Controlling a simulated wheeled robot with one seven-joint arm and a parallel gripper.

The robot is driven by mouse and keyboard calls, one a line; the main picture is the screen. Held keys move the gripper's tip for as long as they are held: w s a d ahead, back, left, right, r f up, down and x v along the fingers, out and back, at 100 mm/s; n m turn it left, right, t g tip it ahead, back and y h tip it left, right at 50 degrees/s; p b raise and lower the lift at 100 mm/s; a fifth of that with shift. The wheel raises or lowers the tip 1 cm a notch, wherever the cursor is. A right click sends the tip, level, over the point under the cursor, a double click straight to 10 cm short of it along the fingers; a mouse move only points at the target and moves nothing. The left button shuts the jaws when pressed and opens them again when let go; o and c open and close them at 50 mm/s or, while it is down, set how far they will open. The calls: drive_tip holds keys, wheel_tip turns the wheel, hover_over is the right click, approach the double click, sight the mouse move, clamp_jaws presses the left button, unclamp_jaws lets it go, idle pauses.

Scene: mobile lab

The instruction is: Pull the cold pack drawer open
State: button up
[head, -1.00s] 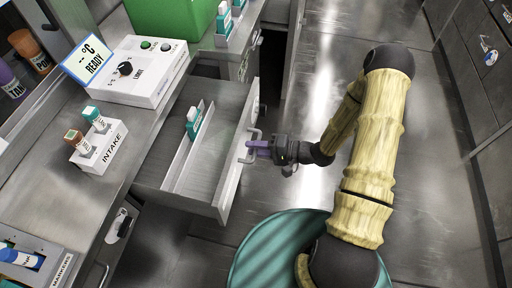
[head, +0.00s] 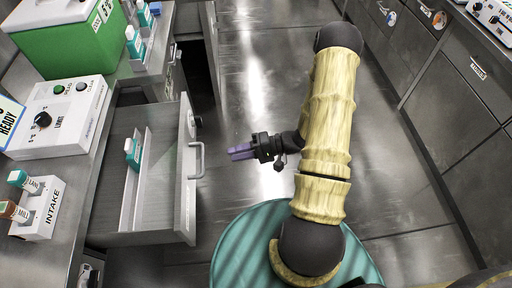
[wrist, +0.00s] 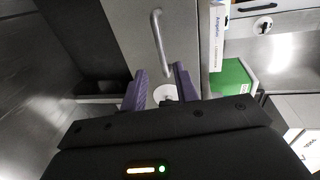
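A grey drawer (head: 186,215) stands pulled out of the left counter in the head view. A bar handle (head: 199,160) is on its front face, with a dark round knob beside it. The handle also shows in the wrist view (wrist: 158,38), beyond my fingers. A teal and white bottle (head: 133,153) stands inside, by a lengthwise divider. My gripper (head: 231,152) is just right of the handle, apart from it. In the wrist view my gripper (wrist: 160,84) has its purple fingers spread with nothing between them. No cold pack label is readable on the drawer.
A control box (head: 50,118) and an intake rack (head: 42,212) with bottles stand on the left counter (head: 75,205). A green cooler (head: 75,48) stands behind. Bare floor (head: 245,80) lies in the aisle, with cabinets (head: 450,95) on the right.

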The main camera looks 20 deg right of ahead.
drive_tip(key=v, duration=0.5)
drive_tip(key=shift+d, duration=0.3)
drive_tip(key=w+d+r+n+t+h, duration=0.35)
drive_tip(key=w+r+h, duration=0.35)
drive_tip(key=w+h, duration=0.45)
drive_tip(key=s+a+r+g+h+p, duration=0.1)
drive_tip(key=s+a+r+g+h, duration=0.15)
drive_tip(key=s+r, duration=0.4)
drive_tip(key=s+a+r+g+h, duration=0.1)
drive_tip(key=s+a+r+g, duration=0.2)
drive_tip(key=s, duration=0.7)
wheel_tip(320, 180, up, 18)
drive_tip(key=p, duration=1.9)
drive_tip(key=shift+w+a+t, duration=0.3)
drive_tip(key=shift+w+a, duration=0.05)
drive_tip(key=shift+a, duration=0.1)
